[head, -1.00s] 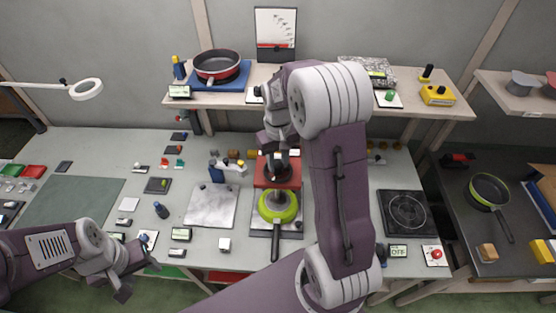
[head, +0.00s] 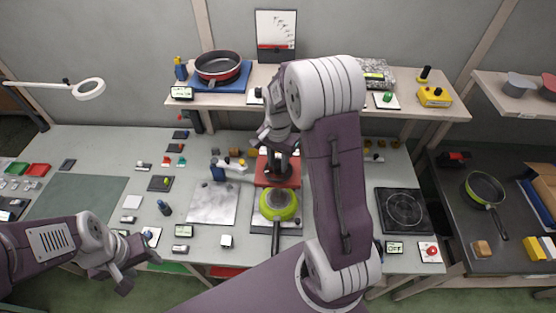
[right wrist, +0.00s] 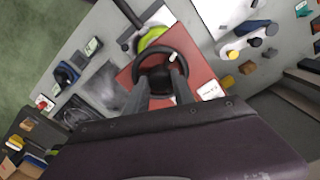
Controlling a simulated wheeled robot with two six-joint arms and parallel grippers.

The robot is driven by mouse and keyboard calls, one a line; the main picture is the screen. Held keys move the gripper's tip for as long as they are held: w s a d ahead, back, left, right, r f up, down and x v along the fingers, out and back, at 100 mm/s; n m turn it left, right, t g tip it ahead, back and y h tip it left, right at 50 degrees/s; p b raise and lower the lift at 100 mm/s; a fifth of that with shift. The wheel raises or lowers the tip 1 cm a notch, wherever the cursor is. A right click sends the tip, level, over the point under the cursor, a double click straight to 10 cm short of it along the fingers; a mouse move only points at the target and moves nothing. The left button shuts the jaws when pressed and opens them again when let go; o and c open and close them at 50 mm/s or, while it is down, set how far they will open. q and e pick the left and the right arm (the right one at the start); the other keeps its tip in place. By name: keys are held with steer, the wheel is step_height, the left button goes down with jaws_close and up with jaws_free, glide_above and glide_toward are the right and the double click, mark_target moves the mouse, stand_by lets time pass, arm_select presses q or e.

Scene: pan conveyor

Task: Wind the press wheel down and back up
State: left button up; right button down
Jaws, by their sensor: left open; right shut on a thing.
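The press (head: 290,179) has a red top and stands in the middle of the table. Its black press wheel (right wrist: 138,64) lies over the red top in the right wrist view. My right gripper (right wrist: 164,82) comes down over the wheel and is shut on it around the hub. In the head view my right gripper (head: 277,155) and arm hide most of the wheel. A green pan (head: 279,205) sits at the front of the press, its dark handle pointing toward me. My left gripper (head: 135,273) is open and empty near the table's front left edge.
A shelf (head: 330,104) behind the press holds a red pan (head: 218,67). A pale square plate (head: 212,204) lies left of the press. A dark hotplate (head: 403,209) is to the right. Several small items lie on the left of the table.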

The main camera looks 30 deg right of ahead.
steer(key=m+p, duration=0.1)
steer(key=m, duration=0.3)
steer(key=shift+m, duration=0.3)
steer(key=m, duration=0.5)
steer(key=shift+p, duration=0.4)
steer(key=m, duration=0.5)
steer(key=shift+w+m+p, duration=0.1)
steer(key=shift+m+p, duration=0.4)
steer(key=shift+m, duration=1.7)
steer(key=c, duration=1.1)
jaws_free()
steer(key=shift+o, duration=0.2)
steer(key=shift+r, duration=0.1)
